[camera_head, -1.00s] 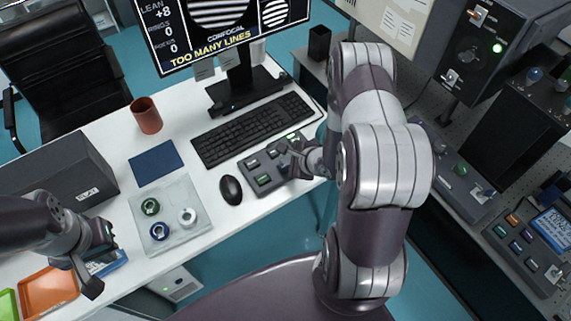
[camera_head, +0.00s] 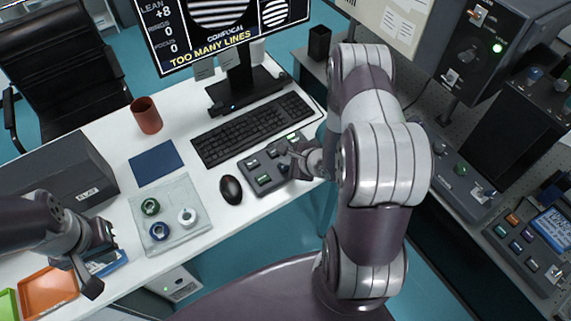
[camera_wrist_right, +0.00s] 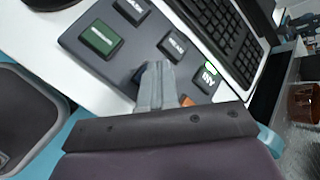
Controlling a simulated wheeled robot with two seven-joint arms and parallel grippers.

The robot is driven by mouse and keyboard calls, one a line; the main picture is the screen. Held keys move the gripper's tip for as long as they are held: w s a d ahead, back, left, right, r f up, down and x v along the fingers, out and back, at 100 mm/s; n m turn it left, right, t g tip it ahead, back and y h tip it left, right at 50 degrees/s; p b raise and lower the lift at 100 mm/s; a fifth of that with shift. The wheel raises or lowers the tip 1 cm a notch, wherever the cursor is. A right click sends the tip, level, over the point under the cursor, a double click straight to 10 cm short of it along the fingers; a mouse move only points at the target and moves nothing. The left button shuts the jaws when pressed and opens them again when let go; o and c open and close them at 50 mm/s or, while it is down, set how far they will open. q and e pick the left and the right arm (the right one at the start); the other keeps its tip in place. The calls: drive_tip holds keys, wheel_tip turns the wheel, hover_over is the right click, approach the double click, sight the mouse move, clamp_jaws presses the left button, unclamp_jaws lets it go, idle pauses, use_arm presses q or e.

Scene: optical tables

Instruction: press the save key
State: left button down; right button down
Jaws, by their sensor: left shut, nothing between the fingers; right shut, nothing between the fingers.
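A dark grey key pad (camera_head: 248,174) lies on the white desk between the mouse and the keyboard, and fills the upper part of the right wrist view (camera_wrist_right: 85,40). It has a large green key (camera_wrist_right: 99,38) and several dark keys. A dark key (camera_wrist_right: 207,78) with a lit green edge, right of my fingers, seems to read SAVE. My right gripper (camera_head: 287,150) is shut and empty, over the pad; its fingertips (camera_wrist_right: 155,70) are close to another dark key (camera_wrist_right: 173,45). Contact cannot be told. An orange patch beside the fingers is mostly hidden. My left gripper (camera_head: 100,260) is shut over the desk's left side.
The keyboard (camera_head: 250,130) lies behind the pad and the mouse (camera_head: 231,190) to its left. The monitor (camera_head: 215,30) reads TOO MANY LINES. A clear tray (camera_head: 170,238) with three small ringed parts and a red-brown cup (camera_head: 146,115) stand further left.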

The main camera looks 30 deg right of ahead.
drive_tip(key=shift+f, duration=0.6)
idle(0.6)
drive_tip(key=shift+r+p, duration=0.85)
wheel_tip(320, 180, up, 5)
drive_tip(key=p, duration=0.5)
drive_tip(key=shift+r, duration=0.1)
idle(0.7)
